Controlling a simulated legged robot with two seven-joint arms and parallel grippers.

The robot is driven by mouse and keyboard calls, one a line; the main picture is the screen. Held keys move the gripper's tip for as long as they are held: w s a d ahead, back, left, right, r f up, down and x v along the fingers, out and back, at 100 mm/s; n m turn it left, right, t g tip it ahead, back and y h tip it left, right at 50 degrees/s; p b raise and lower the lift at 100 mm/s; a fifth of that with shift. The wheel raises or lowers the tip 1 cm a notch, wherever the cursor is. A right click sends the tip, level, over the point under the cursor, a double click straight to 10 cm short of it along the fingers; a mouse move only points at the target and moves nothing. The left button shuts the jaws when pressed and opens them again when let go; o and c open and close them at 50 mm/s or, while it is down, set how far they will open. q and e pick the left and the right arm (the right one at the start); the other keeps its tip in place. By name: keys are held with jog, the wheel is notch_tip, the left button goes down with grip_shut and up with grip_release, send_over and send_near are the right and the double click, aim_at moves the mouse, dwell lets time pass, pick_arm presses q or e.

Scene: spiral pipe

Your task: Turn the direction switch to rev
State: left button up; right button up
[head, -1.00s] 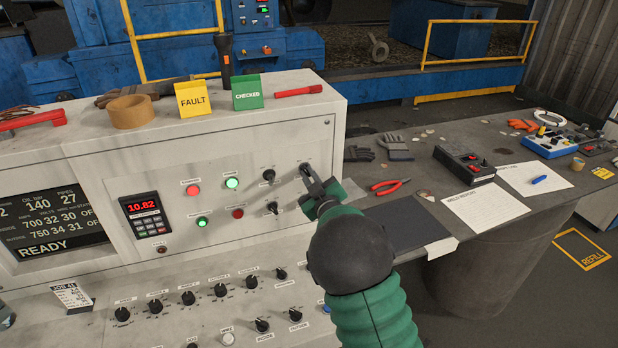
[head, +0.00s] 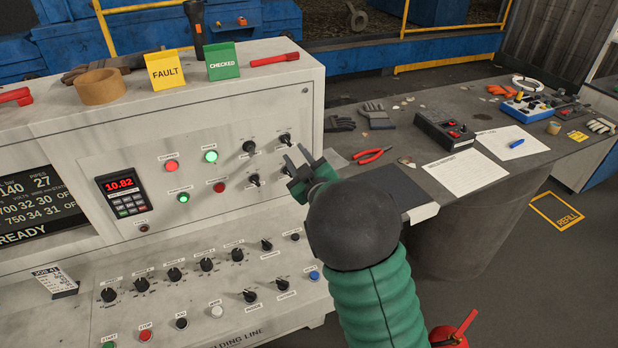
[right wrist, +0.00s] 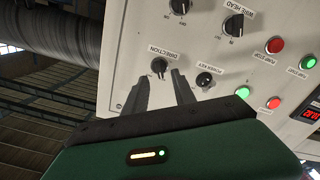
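The direction switch is a small dark knob at the upper right of the panel's knob group in the head view (head: 285,140). In the right wrist view, turned upside down, the direction switch (right wrist: 159,65) sits under its DIRECTION label. My right gripper (head: 297,159) is open and empty just below and right of the switch. In the right wrist view my right gripper (right wrist: 160,78) has its fingers apart, with the knob just beyond and between their tips. Contact cannot be made out. The knob's pointer setting is too small to read. My left gripper is out of view.
The power key knob (right wrist: 204,79) is close beside the right-hand finger in the wrist view. The wire head knob (right wrist: 234,25) and several lit buttons are nearby. A grey bench (head: 470,207) with red pliers (head: 371,155) and papers stands right of the panel.

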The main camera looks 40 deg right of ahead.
jog(key=b+v, duration=0.3)
jog(key=v, duration=0.8)
jog(key=shift+s, duration=0.35)
jog(key=s+a+f+m+g+y, duration=0.1)
jog(key=s+a+f+g, duration=0.2)
jog(key=f, duration=0.3)
jog(key=s+a+f+m+g+y+p, duration=0.1)
jog(key=s+a+f+g, duration=0.2)
jog(key=a+f+g, duration=0.2)
jog(key=s+a+f+m+g+y, duration=0.1)
jog(key=s+a+f+g, duration=0.2)
jog(key=a+f, duration=0.3)
jog(key=shift+s+f+g+y+p, duration=0.3)
jog(key=shift+f+g+y, duration=0.1)
jog(key=shift+f, duration=0.4)
jog(key=s+a+f+g, duration=0.2)
jog(key=s+a+g, duration=0.1)
jog(key=s, duration=0.3)
jog(key=shift+a+y, duration=0.3)
